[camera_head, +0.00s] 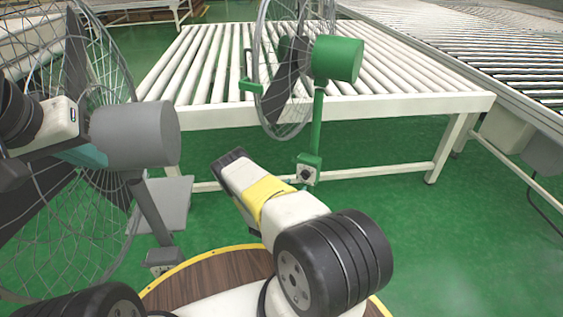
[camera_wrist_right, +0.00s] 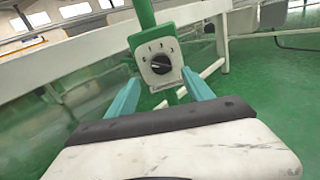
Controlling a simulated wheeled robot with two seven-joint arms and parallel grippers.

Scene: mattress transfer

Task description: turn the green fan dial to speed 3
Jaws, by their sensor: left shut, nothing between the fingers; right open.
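The green fan (camera_head: 338,60) stands in front of a roller conveyor. Its control box (camera_head: 308,170) is low on its green post. In the right wrist view the box has a pale panel with a black dial (camera_wrist_right: 161,63) and printed numbers around its upper side. I cannot tell surely which number the knob points to. My right gripper (camera_wrist_right: 160,77) is open, its two teal fingers spread below and either side of the dial, with nothing between them. In the head view its fingers cannot be made out. My left gripper (camera_head: 88,156) is shut and empty, partly hidden by the grey fan's motor.
A grey fan (camera_head: 135,135) stands at the left, close to my left arm, with its own control box (camera_head: 162,258) low on its post. The white-framed roller conveyor (camera_head: 400,104) spans the back. Green floor (camera_head: 470,240) is clear at the right.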

